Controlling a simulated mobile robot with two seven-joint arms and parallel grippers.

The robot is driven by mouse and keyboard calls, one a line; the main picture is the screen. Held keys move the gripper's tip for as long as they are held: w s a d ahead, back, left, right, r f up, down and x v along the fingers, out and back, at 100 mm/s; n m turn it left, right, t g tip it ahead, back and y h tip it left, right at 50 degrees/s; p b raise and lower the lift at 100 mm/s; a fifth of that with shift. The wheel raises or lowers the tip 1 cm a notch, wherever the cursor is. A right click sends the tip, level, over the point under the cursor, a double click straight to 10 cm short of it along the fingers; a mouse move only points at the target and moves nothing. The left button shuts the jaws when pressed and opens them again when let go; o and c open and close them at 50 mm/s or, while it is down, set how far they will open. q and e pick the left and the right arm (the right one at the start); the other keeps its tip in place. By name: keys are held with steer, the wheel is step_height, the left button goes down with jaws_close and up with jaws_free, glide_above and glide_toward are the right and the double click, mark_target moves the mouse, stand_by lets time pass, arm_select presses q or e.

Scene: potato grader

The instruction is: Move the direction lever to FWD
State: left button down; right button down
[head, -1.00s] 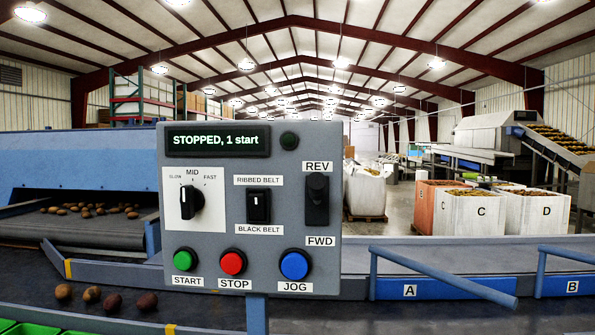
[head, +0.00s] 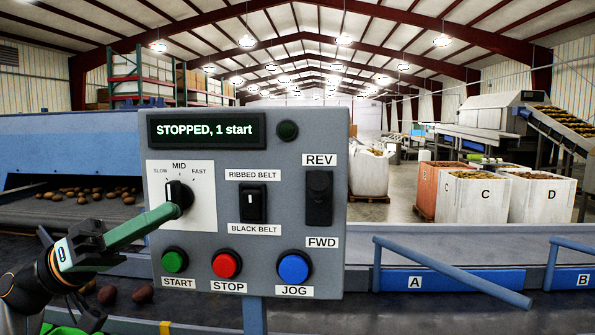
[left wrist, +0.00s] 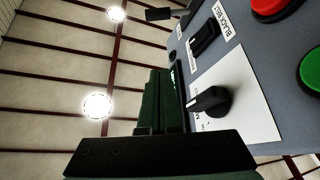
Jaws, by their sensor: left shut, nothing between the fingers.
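The direction lever (head: 319,184) is a black handle in a dark slot on the right of the grey control panel (head: 290,145). It stands at the upper end, by the REV label (head: 319,160); the FWD label (head: 321,242) is below the slot. My left gripper (head: 178,209) has green fingers, shut and empty, in front of the panel's left part, well left of the lever. Its tips overlap the lower edge of the speed knob (head: 174,196); touching I cannot tell. In the left wrist view the shut fingers (left wrist: 160,100) are beside the knob (left wrist: 208,103). My right gripper is not in view.
The belt switch (head: 254,203) lies between gripper and lever. Green START (head: 174,260), red STOP (head: 227,264) and blue JOG (head: 294,267) buttons line the panel's bottom. The display (head: 207,131) reads "STOPPED, 1 start". A blue rail (head: 450,270) stands right of the panel.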

mark_target(319, 190)
arm_select(q)
steer(key=shift+d, duration=0.1)
